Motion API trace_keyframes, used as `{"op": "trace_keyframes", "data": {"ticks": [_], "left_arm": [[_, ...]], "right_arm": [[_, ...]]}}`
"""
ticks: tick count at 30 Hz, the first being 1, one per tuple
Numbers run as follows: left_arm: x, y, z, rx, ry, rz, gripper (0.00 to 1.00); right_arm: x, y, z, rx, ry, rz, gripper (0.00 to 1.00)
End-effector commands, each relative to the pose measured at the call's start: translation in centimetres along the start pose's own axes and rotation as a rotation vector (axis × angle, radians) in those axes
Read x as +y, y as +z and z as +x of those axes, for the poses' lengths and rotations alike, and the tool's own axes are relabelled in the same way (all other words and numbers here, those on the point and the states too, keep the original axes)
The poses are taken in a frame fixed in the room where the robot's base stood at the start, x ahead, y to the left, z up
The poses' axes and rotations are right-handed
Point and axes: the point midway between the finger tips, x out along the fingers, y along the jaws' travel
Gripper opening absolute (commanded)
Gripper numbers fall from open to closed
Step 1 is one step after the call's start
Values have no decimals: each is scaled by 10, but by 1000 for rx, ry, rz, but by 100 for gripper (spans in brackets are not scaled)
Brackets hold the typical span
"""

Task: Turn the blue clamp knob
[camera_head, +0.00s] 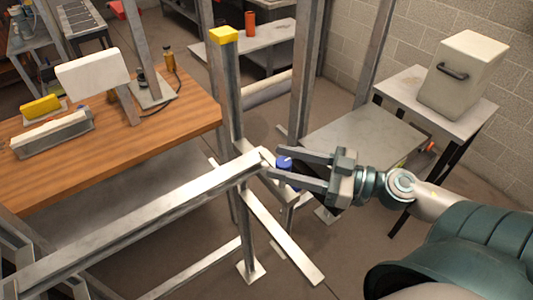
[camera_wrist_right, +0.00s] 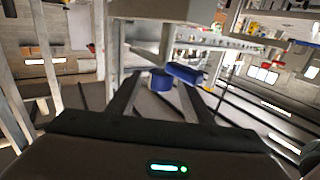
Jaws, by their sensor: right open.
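The blue clamp knob (camera_head: 284,162) is small and sits by the end of the metal beam on the frame (camera_head: 150,215). My right gripper (camera_head: 276,162) comes in from the right with its two fingers open. In the head view the knob shows between the fingers, near their tips. In the right wrist view the blue knob (camera_wrist_right: 161,80) is round and lies between the finger tips, with a blue bar (camera_wrist_right: 185,73) to its right. I cannot tell whether a finger touches the knob. My left gripper is not in view.
A wooden workbench (camera_head: 190,108) with tools stands at left. A yellow-capped post (camera_head: 223,35) rises behind the knob. A side table (camera_head: 480,112) with a pale handled box (camera_head: 462,75) stands at right. Floor shows below the gripper, crossed by metal bars.

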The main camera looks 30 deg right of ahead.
Motion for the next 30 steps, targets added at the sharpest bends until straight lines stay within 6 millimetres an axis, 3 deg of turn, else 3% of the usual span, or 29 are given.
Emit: {"op": "trace_keyframes", "data": {"ticks": [15, 30], "left_arm": [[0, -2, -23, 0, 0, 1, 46], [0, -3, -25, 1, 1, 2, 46]], "right_arm": [[0, -2, 40, 1, 0, -2, 46], [0, 0, 45, 0, 0, -1, 46]]}}
